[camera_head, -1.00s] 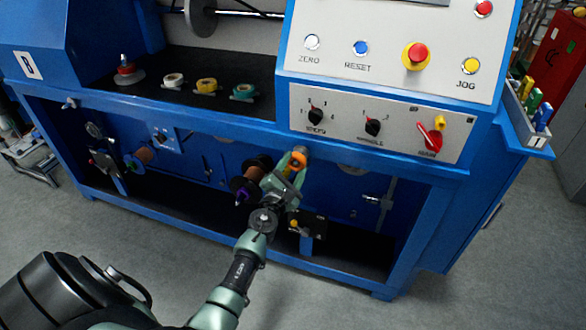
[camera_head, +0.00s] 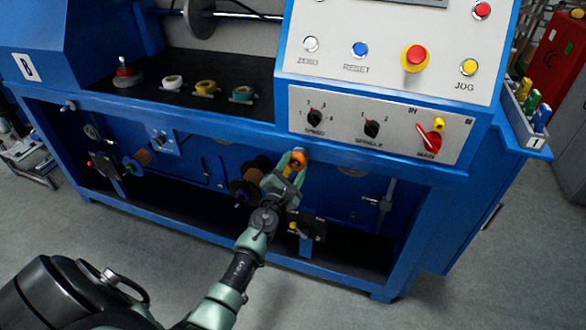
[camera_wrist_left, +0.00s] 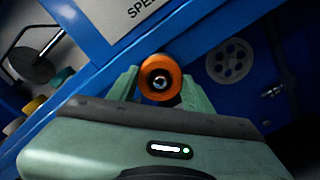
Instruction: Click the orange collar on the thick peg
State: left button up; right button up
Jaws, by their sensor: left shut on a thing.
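My left gripper (camera_head: 296,164) reaches in from below, under the control panel's lower edge. It is shut on the orange collar (camera_head: 299,158). In the left wrist view the orange collar (camera_wrist_left: 149,69) sits between the two green fingers, its round face toward the camera. A shiny metal round end shows in its dark centre. I cannot tell whether this is the thick peg's end, or how deep the collar sits. The rest of the peg is hidden. My right gripper is not in view.
A brown spool (camera_head: 243,184) is close left of my left gripper. A small black bracket (camera_head: 312,226) stands below right. The blue machine's frame edge (camera_head: 372,166) runs just above. A grey wheel (camera_wrist_left: 229,61) is right of the collar in the left wrist view.

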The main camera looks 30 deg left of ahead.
pick_arm(q)
jog(key=shift+x, duration=0.85)
jog(key=shift+w, duration=0.15)
jog(key=shift+r, duration=0.15)
jog(key=o, duration=1.5)
jog(key=shift+w, duration=0.1)
jog(key=shift+c, duration=0.2)
jog(key=p+v, duration=0.1)
jog(key=v, duration=0.7)
